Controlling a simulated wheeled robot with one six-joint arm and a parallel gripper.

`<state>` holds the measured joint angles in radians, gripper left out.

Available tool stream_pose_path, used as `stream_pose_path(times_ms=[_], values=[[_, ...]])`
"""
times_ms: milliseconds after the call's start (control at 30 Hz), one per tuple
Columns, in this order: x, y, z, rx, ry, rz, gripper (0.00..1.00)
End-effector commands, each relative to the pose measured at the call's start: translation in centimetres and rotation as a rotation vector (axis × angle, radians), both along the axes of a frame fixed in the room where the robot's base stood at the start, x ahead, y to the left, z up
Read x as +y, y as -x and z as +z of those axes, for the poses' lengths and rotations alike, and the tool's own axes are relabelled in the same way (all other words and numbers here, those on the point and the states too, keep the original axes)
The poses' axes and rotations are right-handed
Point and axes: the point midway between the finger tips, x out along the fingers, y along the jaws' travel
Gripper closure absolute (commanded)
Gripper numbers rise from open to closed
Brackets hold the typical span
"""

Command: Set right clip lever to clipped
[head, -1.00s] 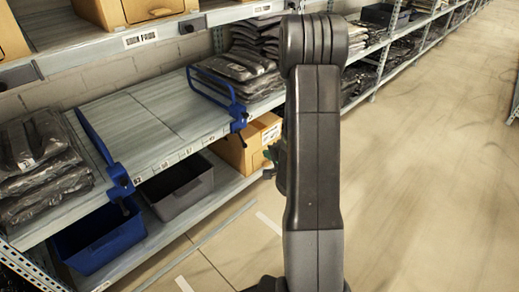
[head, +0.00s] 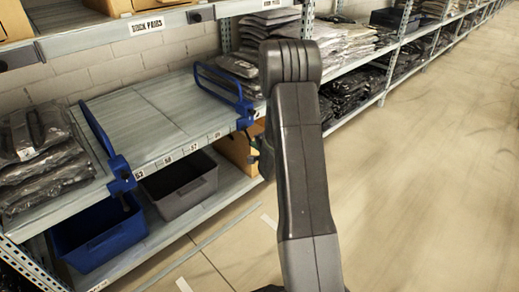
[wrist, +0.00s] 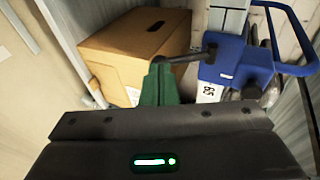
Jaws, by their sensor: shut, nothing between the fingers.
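The right blue divider frame (head: 226,88) stands on the middle shelf, with its clip (head: 244,113) at the shelf's front edge. In the wrist view the blue clip (wrist: 240,66) is right of centre, and its dark lever (wrist: 188,58) sticks out to the left. My gripper (wrist: 160,68) has green fingers, shut together and empty. Their tips overlap the lever's outer end in the picture; I cannot tell if they touch. In the head view my arm hides most of the gripper.
A cardboard box (wrist: 125,50) sits close behind the fingers. A left blue divider (head: 97,130), a grey bin (head: 180,188), a blue bin (head: 100,236) and stacked bagged garments (head: 42,155) are on the shelving. The aisle floor (head: 430,190) at right is clear.

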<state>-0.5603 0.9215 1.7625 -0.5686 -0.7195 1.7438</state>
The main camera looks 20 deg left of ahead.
Motion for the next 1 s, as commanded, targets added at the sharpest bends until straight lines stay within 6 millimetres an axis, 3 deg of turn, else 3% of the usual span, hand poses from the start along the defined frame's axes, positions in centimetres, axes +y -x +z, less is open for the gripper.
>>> stream_pose_path(times_ms=[467, 1000], values=[[0.1, 0.0, -0.2, 0.002, 0.0, 0.0, 1.0], [1.7, -0.7, -2.6, 0.002, 0.0, 0.0, 1.0]])
